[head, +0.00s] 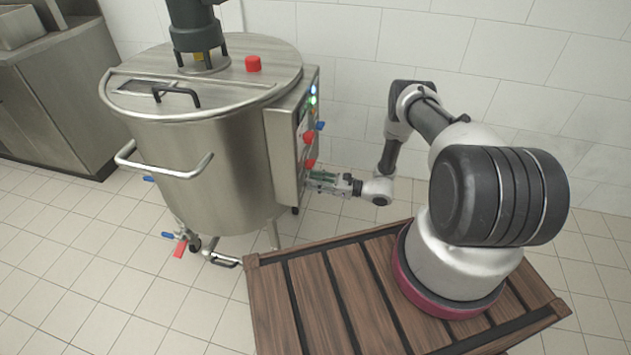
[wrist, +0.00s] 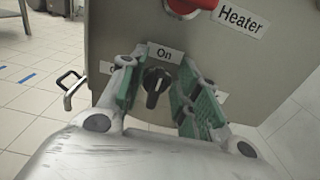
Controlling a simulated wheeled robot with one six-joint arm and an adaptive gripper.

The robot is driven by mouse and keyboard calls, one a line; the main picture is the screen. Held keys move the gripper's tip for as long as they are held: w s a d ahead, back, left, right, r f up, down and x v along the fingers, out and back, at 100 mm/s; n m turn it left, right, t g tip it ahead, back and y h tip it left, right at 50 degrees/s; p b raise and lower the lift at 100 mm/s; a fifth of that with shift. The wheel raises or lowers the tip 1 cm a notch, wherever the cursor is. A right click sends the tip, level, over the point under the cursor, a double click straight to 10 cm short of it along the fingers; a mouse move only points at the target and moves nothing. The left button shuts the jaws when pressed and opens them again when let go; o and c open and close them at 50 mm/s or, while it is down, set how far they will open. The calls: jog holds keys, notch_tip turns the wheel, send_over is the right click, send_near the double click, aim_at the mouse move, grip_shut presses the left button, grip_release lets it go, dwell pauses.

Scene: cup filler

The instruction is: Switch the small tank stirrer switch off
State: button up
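The stirrer switch appears to be the black knob (wrist: 156,84) with a white mark in the wrist view, on the grey panel (wrist: 120,30). An "On" label (wrist: 164,54) sits above it. Labels to its left and right are mostly hidden by the fingers. I cannot tell for sure which label the knob points at. My gripper (wrist: 153,90) is open, its green-padded fingers on either side of the knob, with gaps visible. In the head view my gripper (head: 316,181) is at the low end of the control box (head: 285,150) on the steel tank (head: 225,165); the knob is hidden there.
A red knob (wrist: 190,6) with a "Heater" label (wrist: 240,16) is just above the fingers. The box has red knobs (head: 309,137) and lit lamps (head: 313,95). A wooden platform (head: 310,300) is under my arm. Floor in front of the tank is clear.

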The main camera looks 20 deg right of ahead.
grip_shut()
dwell(0.4)
jog(key=n, duration=0.4)
jog(key=s+n, duration=0.1)
jog(key=n, duration=0.1)
jog(key=shift+a+f+n, duration=0.15)
jog(key=shift+a+n, duration=0.15)
jog(key=n, duration=0.5)
jog(key=shift+s+a+f+n, duration=0.15)
jog(key=shift+s+f+n, duration=0.1)
jog(key=shift+f+n, duration=0.1)
jog(key=n, duration=0.2)
jog(key=f+n, duration=0.1)
jog(key=n, duration=0.2)
jog(key=shift+s+n, duration=0.1)
jog(key=shift+n, duration=0.15)
grip_release()
